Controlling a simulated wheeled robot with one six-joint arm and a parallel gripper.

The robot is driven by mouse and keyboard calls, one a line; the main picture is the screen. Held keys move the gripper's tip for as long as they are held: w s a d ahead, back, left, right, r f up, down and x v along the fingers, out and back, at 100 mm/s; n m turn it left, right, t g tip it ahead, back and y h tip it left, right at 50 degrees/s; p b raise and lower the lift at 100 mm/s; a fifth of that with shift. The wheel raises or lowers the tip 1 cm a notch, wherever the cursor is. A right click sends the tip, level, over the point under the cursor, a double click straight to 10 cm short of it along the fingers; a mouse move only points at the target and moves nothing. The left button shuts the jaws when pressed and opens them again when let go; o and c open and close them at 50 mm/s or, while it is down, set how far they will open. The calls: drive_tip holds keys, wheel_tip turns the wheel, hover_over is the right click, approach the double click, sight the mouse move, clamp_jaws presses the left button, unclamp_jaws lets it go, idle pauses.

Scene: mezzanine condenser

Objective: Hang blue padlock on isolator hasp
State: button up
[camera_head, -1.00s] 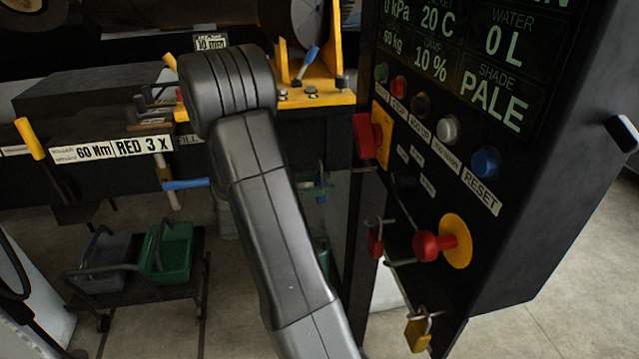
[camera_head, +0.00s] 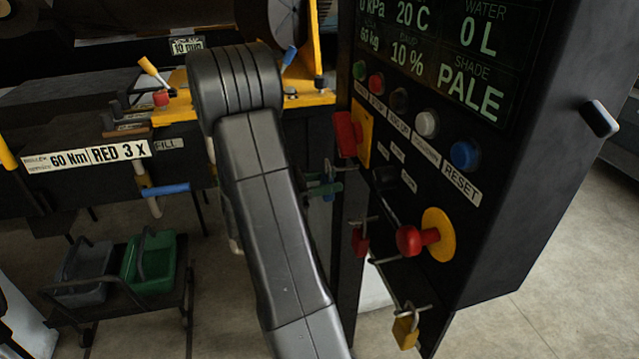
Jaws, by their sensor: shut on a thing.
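My gripper (camera_head: 326,188) shows as greenish fingertips just right of my arm. It is shut on a small blue padlock (camera_head: 328,196), whose thin shackle points up; my arm hides the rest of the gripper. The padlock is in the air, left of the dark control panel and apart from it. The panel carries a red handle (camera_head: 346,134) on a yellow plate and, lower, a red knob (camera_head: 410,240) on a yellow disc. Thin metal hasp-like bars (camera_head: 384,261) stick out near the knob; I cannot tell which is the isolator hasp.
A red padlock (camera_head: 360,242) and a yellow padlock (camera_head: 405,331) hang at the panel's lower left edge. A bench with levers and a label strip (camera_head: 88,157) stands behind at left. A trolley holds a green bin (camera_head: 150,262). Floor right of the panel is clear.

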drive_tip(key=shift+w+d+f+b, duration=0.15)
drive_tip(key=shift+w+d+f, duration=0.05)
drive_tip(key=shift+d, duration=0.45)
drive_tip(key=shift+w+d+f+b, duration=0.15)
drive_tip(key=shift+w+d+f, duration=0.1)
drive_tip(key=shift+d, duration=0.4)
drive_tip(key=shift+w+d+f+b, duration=0.15)
drive_tip(key=shift+d+f, duration=0.05)
drive_tip(key=shift+d, duration=0.45)
drive_tip(key=o, duration=1.1)
drive_tip(key=shift+o, duration=0.2)
drive_tip(key=shift+a, duration=0.1)
drive_tip(key=b+v, duration=0.2)
drive_tip(key=v, duration=1.1)
drive_tip(key=shift+a+b, duration=0.25)
drive_tip(key=shift+b, duration=0.15)
drive_tip(key=shift+s, duration=0.1)
